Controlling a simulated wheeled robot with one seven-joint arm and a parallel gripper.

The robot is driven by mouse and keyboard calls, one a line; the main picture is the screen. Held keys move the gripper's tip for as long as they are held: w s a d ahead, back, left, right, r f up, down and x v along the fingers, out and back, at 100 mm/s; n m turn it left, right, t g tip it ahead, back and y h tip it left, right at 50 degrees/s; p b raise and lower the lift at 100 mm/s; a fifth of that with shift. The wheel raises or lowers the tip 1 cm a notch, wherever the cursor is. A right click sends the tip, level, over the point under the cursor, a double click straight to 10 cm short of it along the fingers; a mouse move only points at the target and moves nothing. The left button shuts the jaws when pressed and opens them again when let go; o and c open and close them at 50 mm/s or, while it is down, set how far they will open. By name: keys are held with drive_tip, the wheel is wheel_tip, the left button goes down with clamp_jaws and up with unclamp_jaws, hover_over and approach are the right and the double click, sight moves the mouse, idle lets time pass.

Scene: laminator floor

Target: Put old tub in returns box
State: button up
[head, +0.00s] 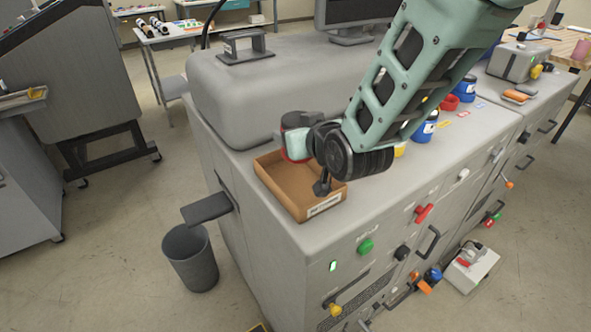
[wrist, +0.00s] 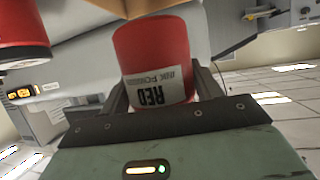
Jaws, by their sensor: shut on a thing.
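A red tub (wrist: 155,60) labelled RED sits between the fingers of my gripper (wrist: 162,98) in the wrist view, its lettering upside down there. My gripper (head: 297,146) is shut on this tub. In the head view the tub (head: 291,120) is mostly hidden by the gripper and wrist, and only bits of red show. An open brown cardboard box (head: 283,199) with a white label at its front stands on the grey machine top. The gripper and tub appear over the back part of the box. I cannot tell their exact height above it.
Another red cylinder (wrist: 22,38) shows at the wrist view's upper left. The grey machine cover (head: 230,85) rises behind the box. A bin (head: 190,258) stands on the floor at left.

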wheel_tip(320, 180, down, 8)
drive_tip(key=p, duration=0.2)
drive_tip(key=shift+r+p, duration=0.15)
drive_tip(key=shift+p, duration=0.2)
drive_tip(key=shift+f, duration=0.4)
drive_tip(key=shift+f, duration=0.2)
drive_tip(key=o, duration=0.7)
drive_tip(key=shift+o, duration=0.2)
drive_tip(key=shift+r, duration=0.1)
